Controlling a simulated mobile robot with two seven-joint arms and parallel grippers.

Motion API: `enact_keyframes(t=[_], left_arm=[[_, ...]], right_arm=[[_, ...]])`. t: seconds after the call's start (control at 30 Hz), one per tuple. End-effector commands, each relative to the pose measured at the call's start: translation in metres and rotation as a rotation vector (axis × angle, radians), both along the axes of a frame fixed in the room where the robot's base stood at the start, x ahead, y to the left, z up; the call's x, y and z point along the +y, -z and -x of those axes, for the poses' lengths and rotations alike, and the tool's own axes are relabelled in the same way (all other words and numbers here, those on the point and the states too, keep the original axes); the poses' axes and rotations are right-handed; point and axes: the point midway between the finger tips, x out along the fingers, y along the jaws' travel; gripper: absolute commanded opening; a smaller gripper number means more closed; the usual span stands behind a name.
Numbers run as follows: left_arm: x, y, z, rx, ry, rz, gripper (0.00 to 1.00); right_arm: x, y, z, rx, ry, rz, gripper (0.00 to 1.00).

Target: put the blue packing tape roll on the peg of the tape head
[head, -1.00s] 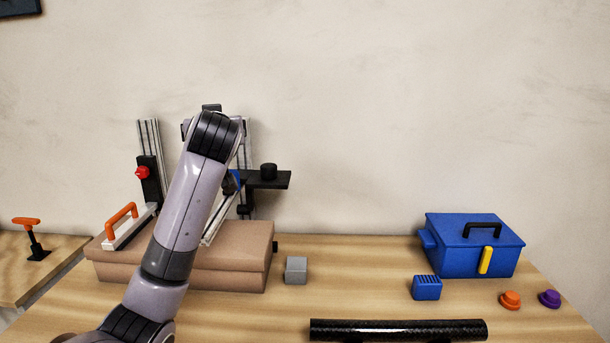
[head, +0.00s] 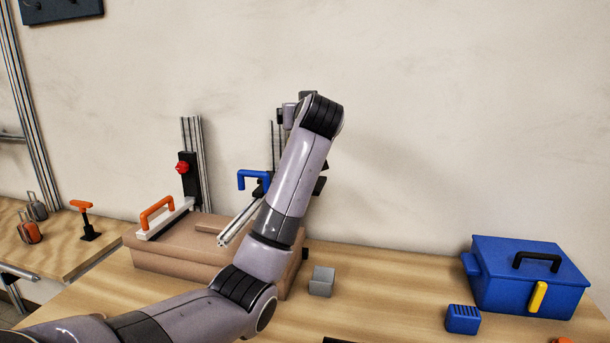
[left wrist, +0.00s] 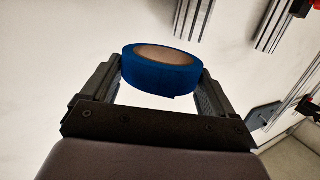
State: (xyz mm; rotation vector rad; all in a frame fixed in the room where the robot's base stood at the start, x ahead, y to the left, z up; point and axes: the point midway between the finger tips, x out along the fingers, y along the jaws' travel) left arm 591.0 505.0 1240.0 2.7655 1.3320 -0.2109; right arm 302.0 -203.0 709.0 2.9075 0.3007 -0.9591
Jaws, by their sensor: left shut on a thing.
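In the left wrist view, the blue packing tape roll (left wrist: 162,74), with a tan core, sits between the two fingers of my left gripper (left wrist: 160,80), which is shut on it. The roll appears tilted, with its opening partly visible. In the head view my left arm hides both the gripper and the roll. The tape head cannot be picked out for certain. The black plate (head: 320,187) by the rear post shows only as a small piece beside my arm. Its round black peg is hidden now. My right gripper is not in view.
Metal posts (head: 192,160) rise at the back. A grey cube (head: 321,281), small blue block (head: 463,319) and blue case (head: 525,280) stand on the table.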

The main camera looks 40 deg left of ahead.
Motion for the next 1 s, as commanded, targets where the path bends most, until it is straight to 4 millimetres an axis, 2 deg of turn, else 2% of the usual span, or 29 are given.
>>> enact_keyframes(t=[0.03,0.1,0.33,0.57,0.8,1.0], left_arm=[[0.0,0.015,0.0,0.006,0.0,-0.002,0.57],[0.0,0.031,0.0,0.005,0.0,-0.002,0.57],[0.0,0.079,0.001,0.002,0.001,-0.003,0.57],[0.0,0.097,0.0,-0.001,0.0,-0.002,0.57],[0.0,0.129,0.0,0.003,0.0,-0.003,0.57],[0.0,0.132,0.0,-0.003,0.0,-0.002,0.57]], right_arm=[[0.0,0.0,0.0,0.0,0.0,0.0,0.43],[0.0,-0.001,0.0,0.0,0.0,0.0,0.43],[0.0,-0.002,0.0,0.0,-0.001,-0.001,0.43],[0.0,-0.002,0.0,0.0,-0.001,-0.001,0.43],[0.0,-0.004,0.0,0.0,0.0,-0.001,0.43],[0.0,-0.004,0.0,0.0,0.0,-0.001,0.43]])
